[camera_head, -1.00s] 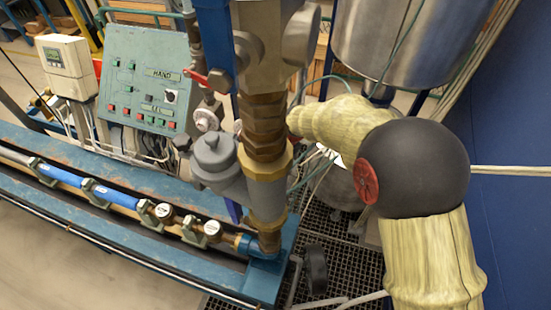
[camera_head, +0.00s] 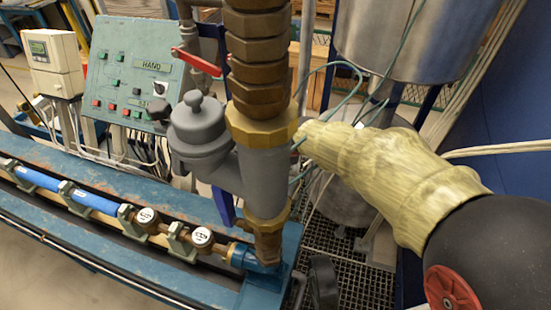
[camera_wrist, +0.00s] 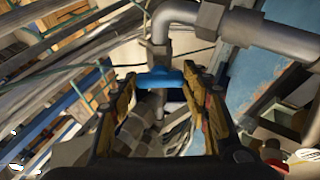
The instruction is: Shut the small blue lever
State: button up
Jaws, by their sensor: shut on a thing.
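The small blue lever (camera_wrist: 160,79) shows in the wrist view as a short blue bar between the fingertips, in front of grey pipework. My gripper (camera_wrist: 152,82) is shut on it, with one worn yellow-brown finger at each end of the bar. The lever's pivot and valve body are not clear in this view. In the head view, my gripper and the lever are hidden behind the thick brass and grey pipe column (camera_head: 262,165); only my sleeved arm shows, at the right.
A red lever (camera_head: 196,62) sits behind the column in the head view. A green control panel (camera_head: 135,75) and white meter box (camera_head: 53,62) stand at the left. A steel tank (camera_head: 405,40) stands behind my arm. A grey pipe (camera_wrist: 270,38) crosses close above the fingers.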

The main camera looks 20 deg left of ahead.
jog(key=shift+m, duration=0.4)
jog(key=o, duration=1.2)
jog(key=shift+c, duration=0.2)
jog(key=v, duration=1.2)
jog(key=shift+s+f, duration=0.1)
jog(key=shift+s, duration=0.05)
